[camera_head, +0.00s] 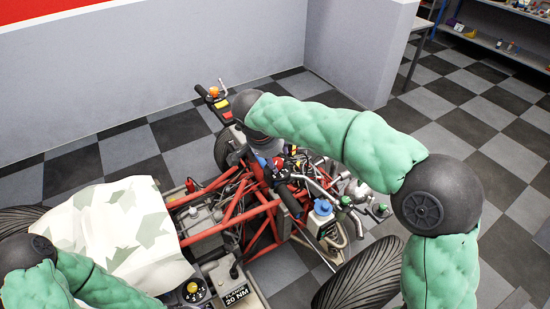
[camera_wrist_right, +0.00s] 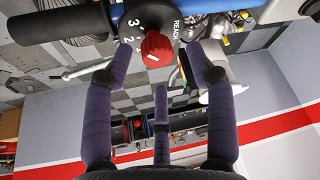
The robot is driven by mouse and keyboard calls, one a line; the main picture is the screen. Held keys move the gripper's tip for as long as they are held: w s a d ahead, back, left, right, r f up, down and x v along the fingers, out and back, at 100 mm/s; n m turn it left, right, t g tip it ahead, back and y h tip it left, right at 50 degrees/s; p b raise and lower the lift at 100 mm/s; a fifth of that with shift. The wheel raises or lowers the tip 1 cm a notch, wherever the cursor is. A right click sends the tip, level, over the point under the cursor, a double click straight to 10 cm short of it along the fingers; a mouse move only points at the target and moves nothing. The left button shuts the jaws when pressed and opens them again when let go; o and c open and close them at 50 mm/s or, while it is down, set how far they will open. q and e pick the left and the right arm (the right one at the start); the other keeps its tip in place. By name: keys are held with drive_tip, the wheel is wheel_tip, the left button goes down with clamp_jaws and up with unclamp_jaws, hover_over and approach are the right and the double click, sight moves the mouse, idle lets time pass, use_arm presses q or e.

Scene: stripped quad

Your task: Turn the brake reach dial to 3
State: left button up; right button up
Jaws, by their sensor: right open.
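The quad's red tube frame (camera_head: 237,215) is stripped open, with hoses and levers around the handlebar grip (camera_head: 290,202). A camouflage cover (camera_head: 125,232) lies at left. A blue-capped reservoir (camera_head: 323,208) stands close by. Checkered floor is clear beyond.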

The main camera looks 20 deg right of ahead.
drive_tip(key=v, duration=0.9)
drive_tip(key=shift+r, duration=0.45)
drive_tip(key=shift+s, duration=0.1)
